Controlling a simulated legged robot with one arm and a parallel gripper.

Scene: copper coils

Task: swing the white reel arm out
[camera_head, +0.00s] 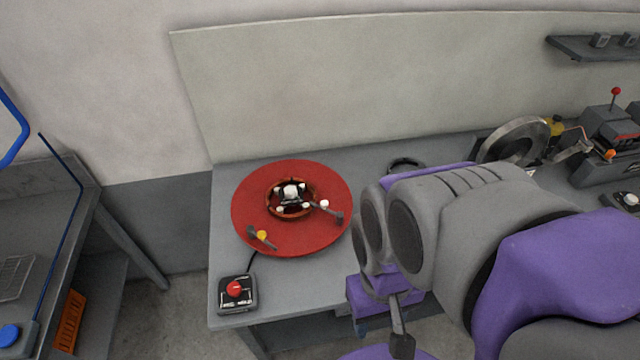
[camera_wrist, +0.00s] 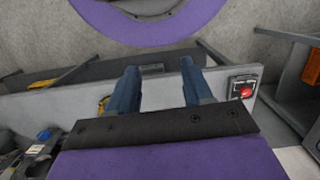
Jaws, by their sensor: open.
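The red reel disc (camera_head: 290,238) lies on the grey bench in the head view, with a copper-brown ring and a dark hub at its centre. The white reel arm (camera_head: 324,204) is a short dark lever with a white knob, at the right of the hub, its dark end near the disc's right edge. A similar lever with a yellow knob (camera_head: 262,235) sits at the disc's lower left. My gripper (camera_wrist: 160,75) is open in the wrist view, with two blue fingers apart and nothing between them. The reel is not visible in the wrist view.
A control box with a red button (camera_head: 235,288) stands at the bench's front left corner; it also shows in the wrist view (camera_wrist: 244,90). A machine with a metal wheel (camera_head: 515,140) stands at the right. A separate table (camera_head: 55,215) is at the left.

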